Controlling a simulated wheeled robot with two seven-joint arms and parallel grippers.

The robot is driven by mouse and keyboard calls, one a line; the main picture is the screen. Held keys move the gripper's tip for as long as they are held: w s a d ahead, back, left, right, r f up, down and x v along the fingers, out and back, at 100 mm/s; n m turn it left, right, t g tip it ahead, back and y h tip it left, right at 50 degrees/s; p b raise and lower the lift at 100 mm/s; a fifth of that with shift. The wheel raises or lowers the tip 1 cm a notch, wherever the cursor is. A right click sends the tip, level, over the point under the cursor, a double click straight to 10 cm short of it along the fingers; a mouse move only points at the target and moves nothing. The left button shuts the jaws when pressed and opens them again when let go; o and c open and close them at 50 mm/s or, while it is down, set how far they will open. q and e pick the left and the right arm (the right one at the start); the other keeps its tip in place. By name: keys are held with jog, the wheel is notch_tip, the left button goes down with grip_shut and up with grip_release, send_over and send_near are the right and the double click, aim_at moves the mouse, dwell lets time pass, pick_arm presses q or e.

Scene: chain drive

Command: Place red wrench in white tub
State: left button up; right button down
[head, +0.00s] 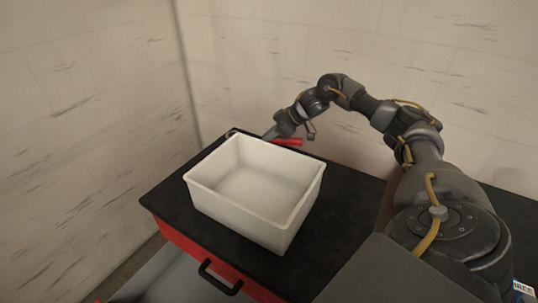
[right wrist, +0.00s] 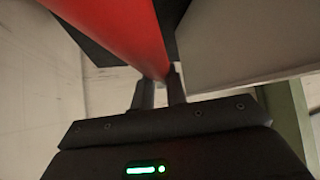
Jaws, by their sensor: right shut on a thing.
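The white tub (head: 213,205) stands on the black top of a red cabinet in the head view, and its visible inside is empty. My right gripper (head: 284,136) is behind the tub's far rim, at the cabinet's back edge. It is shut on the red wrench (head: 288,142), whose red handle shows just beyond the rim. In the right wrist view the red wrench (right wrist: 125,30) runs from between the fingertips toward the upper left. The tub's pale wall (right wrist: 235,45) is close on the right there. The wrench is outside the tub. My left gripper is not in view.
The cabinet top (head: 170,200) is black, with bare room to the left and right of the tub. A black handle (head: 218,278) sits on its red front. Pale walls (head: 90,110) meet in a corner close behind the cabinet.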

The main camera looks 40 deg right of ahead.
jog(key=shift+w+f+p, duration=0.1)
jog(key=shift+f+p, duration=0.3)
jog(key=shift+f, duration=3.7)
jog(key=c, duration=1.4)
grip_release()
